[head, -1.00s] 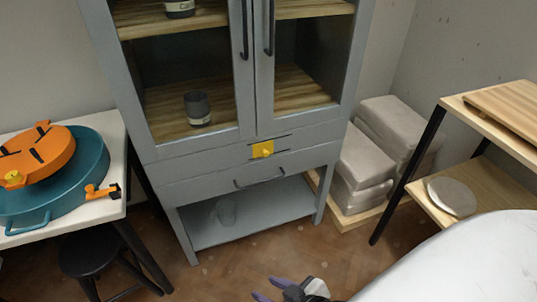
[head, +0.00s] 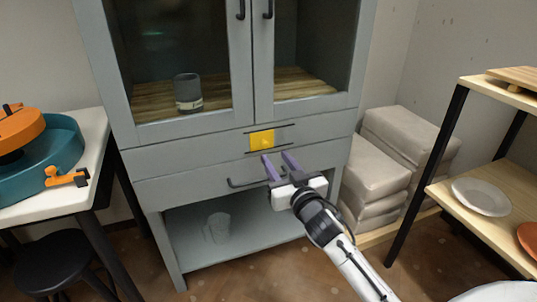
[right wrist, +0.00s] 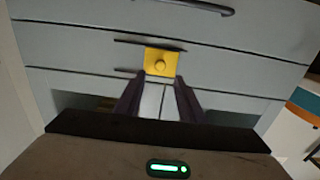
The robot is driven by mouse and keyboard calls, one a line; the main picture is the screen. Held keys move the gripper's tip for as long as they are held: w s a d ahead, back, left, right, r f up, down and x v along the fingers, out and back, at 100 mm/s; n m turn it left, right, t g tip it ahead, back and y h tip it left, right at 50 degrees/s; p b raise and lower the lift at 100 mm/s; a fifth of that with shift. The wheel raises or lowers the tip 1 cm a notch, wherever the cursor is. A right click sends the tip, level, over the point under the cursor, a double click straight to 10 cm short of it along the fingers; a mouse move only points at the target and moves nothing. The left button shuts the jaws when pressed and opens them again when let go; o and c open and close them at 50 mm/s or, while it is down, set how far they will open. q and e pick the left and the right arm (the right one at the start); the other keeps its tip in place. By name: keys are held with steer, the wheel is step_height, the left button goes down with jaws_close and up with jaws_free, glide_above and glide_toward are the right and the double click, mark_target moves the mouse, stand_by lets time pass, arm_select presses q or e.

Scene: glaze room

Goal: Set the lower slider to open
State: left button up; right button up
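The lower slider is a yellow plate with a round knob (head: 262,140) on the grey cabinet's front, between two short dark rails below the glass doors. It sits toward the left end of the rails in the head view. My right gripper (head: 279,162) is open and empty, just below and right of the slider there, its fingers pointing at the cabinet. In the right wrist view, which looks upside down, the slider (right wrist: 161,62) shows beyond and between the two open fingers (right wrist: 159,98), not gripped. My left gripper is not in view.
A drawer handle (head: 250,183) is close below my right gripper. A dark cup (head: 188,92) stands behind the left glass door. A white table (head: 92,150) with a teal and orange device is at left. Wrapped blocks (head: 372,178) and a wooden shelf (head: 490,215) are at right.

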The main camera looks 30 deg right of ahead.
mark_target(266, 145)
steer(key=b+x, duration=0.1)
steer(key=x, duration=0.5)
steer(key=shift+w, duration=0.25)
steer(key=shift+c, duration=0.2)
jaws_close()
